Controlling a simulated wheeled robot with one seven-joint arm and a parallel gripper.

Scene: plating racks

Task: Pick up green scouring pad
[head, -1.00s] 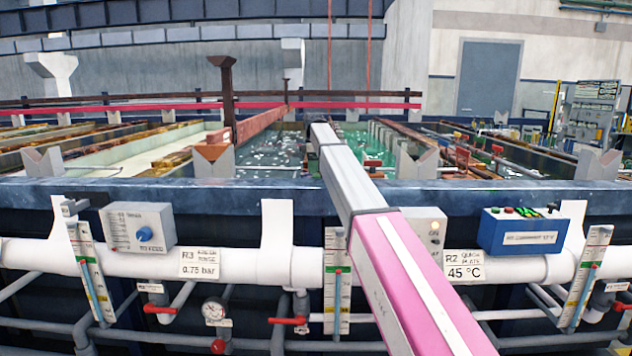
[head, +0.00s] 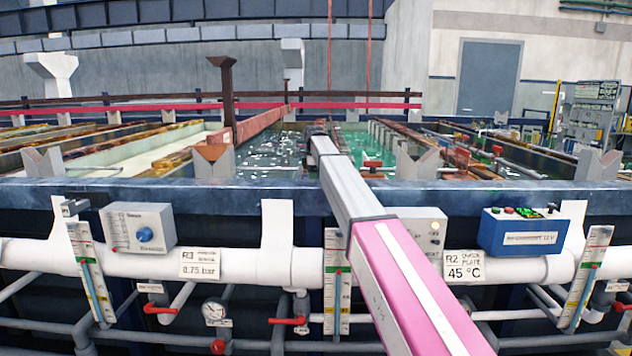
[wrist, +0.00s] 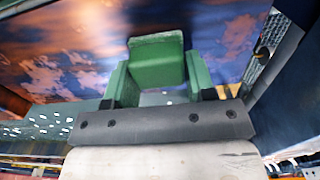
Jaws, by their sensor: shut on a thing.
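In the wrist view, the green scouring pad (wrist: 157,62) is a green block between the two green fingers of my gripper (wrist: 158,80). My gripper is shut on it, with a finger at each side. In the head view, the far end of my arm reaches over the tank, and the arm hides the gripper and pad.
A blue tank rim (head: 250,190) with grey V-blocks (head: 213,160) runs across the front. Watery tanks (head: 272,155) lie behind it. A control box (head: 140,228) and a blue box (head: 520,232) are mounted below the rim. A rust-blotched surface (wrist: 60,60) is close in the wrist view.

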